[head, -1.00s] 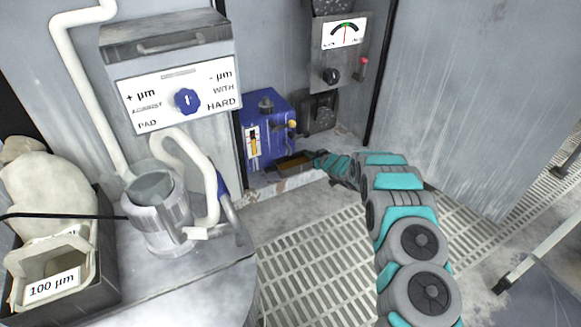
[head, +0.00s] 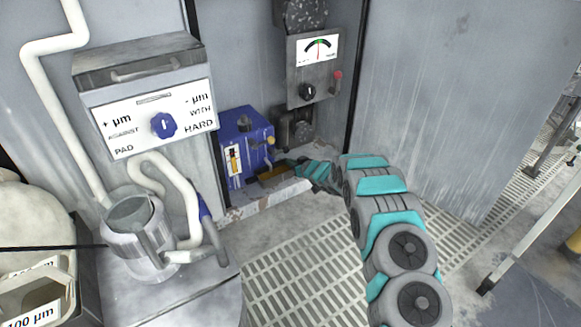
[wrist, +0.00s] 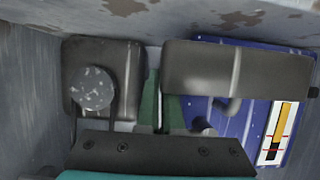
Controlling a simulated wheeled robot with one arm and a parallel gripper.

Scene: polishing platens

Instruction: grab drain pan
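The drain pan (head: 272,173) is a small, shallow pan with a brownish inside, low at the foot of the blue box in the head view. My gripper (head: 298,165) is at its right side, low and close to it. I cannot tell whether they touch. In the wrist view my gripper's dark bolted palm (wrist: 160,150) spans the bottom, close to dark grey blocky shapes.
The blue box (head: 243,145) stands behind the pan and shows in the wrist view (wrist: 238,112). A worn ledge (head: 262,200) runs in front. Grated floor (head: 305,265) lies open before it.

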